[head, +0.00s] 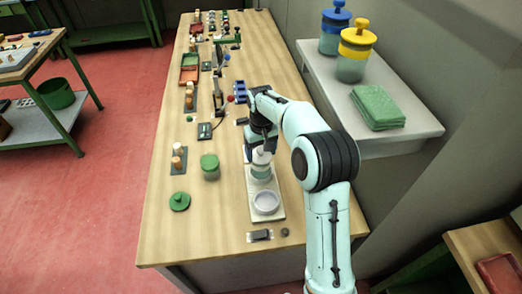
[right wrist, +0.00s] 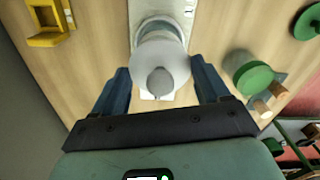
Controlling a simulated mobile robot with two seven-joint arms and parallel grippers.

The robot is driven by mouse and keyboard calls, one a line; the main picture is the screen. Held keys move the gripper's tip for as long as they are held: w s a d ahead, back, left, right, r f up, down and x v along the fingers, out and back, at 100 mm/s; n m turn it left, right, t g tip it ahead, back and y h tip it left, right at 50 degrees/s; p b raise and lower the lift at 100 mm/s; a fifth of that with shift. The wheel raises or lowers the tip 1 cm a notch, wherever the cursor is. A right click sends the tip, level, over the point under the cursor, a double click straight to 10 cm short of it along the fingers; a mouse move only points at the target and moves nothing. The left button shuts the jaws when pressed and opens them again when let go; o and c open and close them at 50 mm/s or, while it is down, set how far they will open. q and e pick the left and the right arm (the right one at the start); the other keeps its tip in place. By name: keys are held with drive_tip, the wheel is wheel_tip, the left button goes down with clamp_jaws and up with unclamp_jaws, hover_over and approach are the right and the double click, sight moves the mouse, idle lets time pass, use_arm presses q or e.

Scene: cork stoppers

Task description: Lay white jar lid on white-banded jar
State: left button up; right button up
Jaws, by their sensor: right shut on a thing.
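My right gripper (head: 261,150) points down over the white board and is shut on the white jar lid (head: 262,158). In the right wrist view, the lid (right wrist: 160,62) with its grey knob sits between the two blue fingers. The white-banded jar (head: 260,174) stands upright on the board directly below the lid. The lid hides most of the jar in the right wrist view. I cannot tell whether the lid touches the jar's rim. My left gripper is not in view.
A pale round dish (head: 265,202) sits on the front of the white board (head: 280,212). Left of it are a green-topped jar (head: 210,168), a green lid (head: 179,201) and corks (head: 177,156). A yellow holder (right wrist: 45,22) lies beside the board. The table's front left is clear.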

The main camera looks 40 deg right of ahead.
drive_tip(key=shift+f, duration=0.1)
idle(0.3)
drive_tip(key=o, duration=1)
drive_tip(key=shift+r, duration=3.5)
